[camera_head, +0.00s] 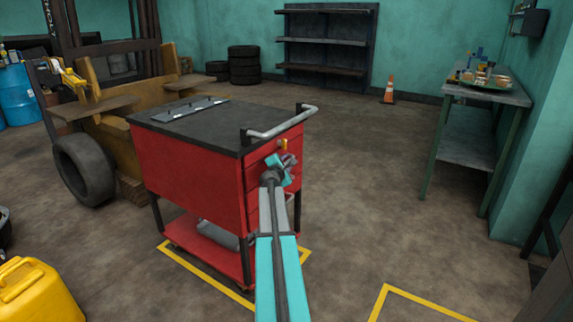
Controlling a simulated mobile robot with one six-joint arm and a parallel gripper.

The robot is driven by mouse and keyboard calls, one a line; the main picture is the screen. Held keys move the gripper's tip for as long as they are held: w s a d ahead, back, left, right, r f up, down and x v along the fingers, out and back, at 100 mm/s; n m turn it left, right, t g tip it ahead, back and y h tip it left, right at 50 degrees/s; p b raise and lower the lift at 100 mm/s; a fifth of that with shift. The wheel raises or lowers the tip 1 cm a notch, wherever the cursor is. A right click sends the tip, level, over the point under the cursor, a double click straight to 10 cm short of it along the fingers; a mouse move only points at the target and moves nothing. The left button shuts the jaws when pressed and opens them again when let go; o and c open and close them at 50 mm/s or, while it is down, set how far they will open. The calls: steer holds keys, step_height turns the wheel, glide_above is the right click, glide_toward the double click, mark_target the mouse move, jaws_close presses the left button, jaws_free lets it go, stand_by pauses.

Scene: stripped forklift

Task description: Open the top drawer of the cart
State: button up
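The red cart (190,170) stands in the middle of the view, with a dark top and a grey push handle (285,124) at its right end. Its drawer fronts (252,180) are on the narrow right-hand face, seen at a steep angle. The top drawer appears closed, though my arm covers part of that face. My gripper (288,160) is at the upper part of the drawer face, below the push handle. Its fingers are small and partly hidden by my wrist, so I cannot tell whether they are open or touch a drawer handle.
A stripped forklift (120,115) stands close behind the cart on the left. A yellow can (38,292) is at the front left. A workbench (487,92) with items stands at the right wall. The floor between cart and bench is clear.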

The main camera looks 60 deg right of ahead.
steer(key=shift+w+d+f, duration=0.1)
steer(key=shift+d, duration=0.3)
